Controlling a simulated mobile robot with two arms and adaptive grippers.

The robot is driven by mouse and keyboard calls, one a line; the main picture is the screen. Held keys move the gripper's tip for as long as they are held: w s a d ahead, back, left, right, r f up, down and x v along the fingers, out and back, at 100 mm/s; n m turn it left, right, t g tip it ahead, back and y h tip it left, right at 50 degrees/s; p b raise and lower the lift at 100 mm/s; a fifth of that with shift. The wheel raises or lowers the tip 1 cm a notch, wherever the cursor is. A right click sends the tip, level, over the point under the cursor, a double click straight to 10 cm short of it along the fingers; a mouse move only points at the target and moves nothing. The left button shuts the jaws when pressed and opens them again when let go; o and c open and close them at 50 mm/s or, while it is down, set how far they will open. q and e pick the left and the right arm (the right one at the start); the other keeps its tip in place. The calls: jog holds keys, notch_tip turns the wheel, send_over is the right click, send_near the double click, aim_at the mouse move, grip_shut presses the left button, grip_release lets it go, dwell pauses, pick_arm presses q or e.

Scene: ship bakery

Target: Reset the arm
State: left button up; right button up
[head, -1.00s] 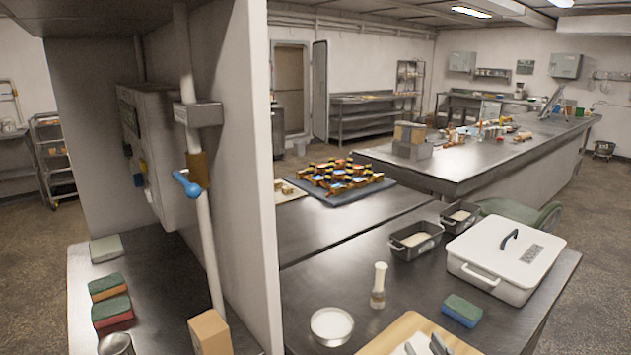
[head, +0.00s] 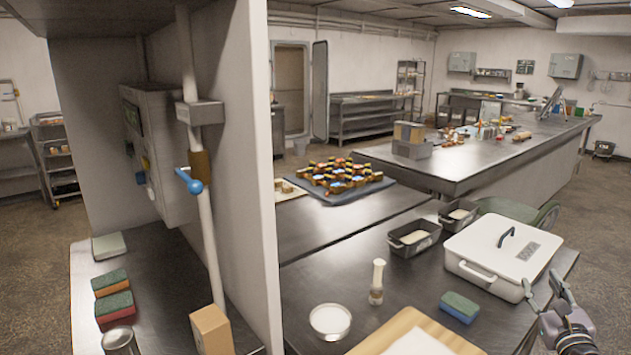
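My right gripper (head: 542,284) is at the lower right of the head view, above the front right part of the steel counter. Its two fingers are spread apart with nothing visible between them. It is beside the white lidded container (head: 497,248) and to the right of the blue and green sponge (head: 459,307). My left gripper is not in view.
On the counter (head: 350,270) are a wooden board (head: 384,336) with a white sheet, a bowl of white powder (head: 330,321), a shaker (head: 377,281) and dark tins (head: 414,238). A wall panel (head: 245,180) stands at the left.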

jog(key=d+r+m+h, duration=0.1)
jog(key=d+r+h, duration=0.2)
jog(key=d+r, duration=0.55)
jog(key=s+a+f+m+g+y, duration=0.1)
jog(key=s+f+m+g, duration=0.2)
jog(key=f+m, duration=1.3)
jog(key=s+a+f+m+g+y, duration=0.2)
jog(key=f+m+g, duration=0.1)
jog(key=f+m, duration=1.25)
jog(key=s+a+f+g, duration=0.25)
jog(key=s+f, duration=0.35)
jog(key=f, duration=0.5)
jog(key=s+a+f+g, duration=0.2)
jog(key=s+a+f, duration=0.2)
jog(key=s+f, duration=0.45)
jog(key=s+a+f+m+g+y, duration=0.1)
jog(key=s+a+f+g, duration=0.1)
jog(key=s+a+f, duration=0.5)
jog(key=s+a+f+m+g+y, duration=0.15)
jog(key=s+a+f, duration=0.35)
jog(key=s+f, duration=0.5)
jog(key=s+a+f+g, duration=0.1)
jog(key=s+a+f, duration=0.2)
jog(key=s+a, duration=0.3)
jog(key=s+a+f+g+y, duration=0.1)
jog(key=s+a, duration=0.5)
jog(key=s, duration=0.6)
jog(key=shift+s+f+g, duration=0.2)
jog(key=shift+f+g, duration=0.6)
jog(key=shift+f, duration=0.15)
